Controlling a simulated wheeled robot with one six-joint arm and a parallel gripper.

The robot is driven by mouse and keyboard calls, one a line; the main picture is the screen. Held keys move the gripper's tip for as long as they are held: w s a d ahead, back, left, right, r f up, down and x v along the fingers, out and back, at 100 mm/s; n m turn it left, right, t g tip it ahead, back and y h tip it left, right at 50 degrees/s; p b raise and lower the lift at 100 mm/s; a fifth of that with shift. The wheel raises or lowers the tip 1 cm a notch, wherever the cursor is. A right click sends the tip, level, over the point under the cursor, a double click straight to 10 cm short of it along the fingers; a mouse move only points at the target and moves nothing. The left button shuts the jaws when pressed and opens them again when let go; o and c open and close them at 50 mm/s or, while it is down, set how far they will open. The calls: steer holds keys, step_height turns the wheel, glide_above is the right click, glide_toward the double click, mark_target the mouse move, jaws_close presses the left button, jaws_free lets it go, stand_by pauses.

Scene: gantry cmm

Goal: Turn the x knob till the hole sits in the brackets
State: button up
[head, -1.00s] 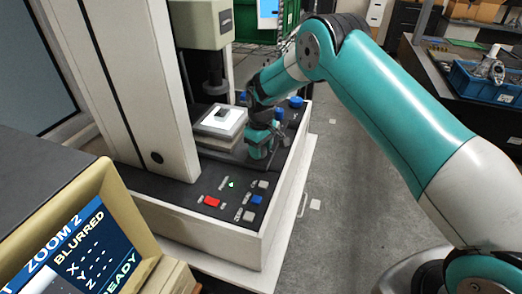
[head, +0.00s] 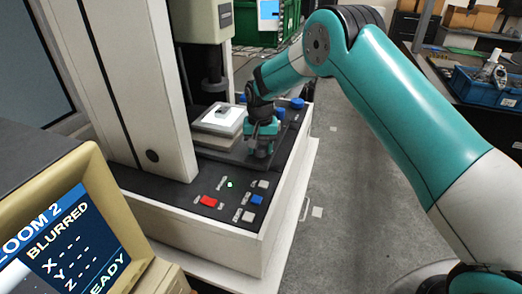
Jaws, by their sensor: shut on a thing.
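My gripper (head: 262,153) points down at the right front of the measuring machine's dark deck (head: 178,186). It is shut on what appears to be the x knob, which the fingers hide. Two blue knobs (head: 297,103) show behind it on the deck's right edge. A small dark part lies on the lit white stage (head: 219,120), left of my gripper; its hole is too small to make out. The monitor (head: 68,243) at the lower left reads ZOOM 2, BLURRED, READY, with dashes for X, Y and Z. The brackets are not in view.
A red button (head: 208,201), a blue button (head: 256,200), grey buttons and a green light lie in front of my gripper. Open floor (head: 345,190) lies to the right.

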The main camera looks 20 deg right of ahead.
mark_target(260, 147)
steer(key=shift+m+b, duration=0.4)
steer(key=shift+m, duration=1.3)
steer(key=o, duration=0.9)
steer(key=shift+r+b, duration=1.45)
steer(key=shift+r, duration=7.25)
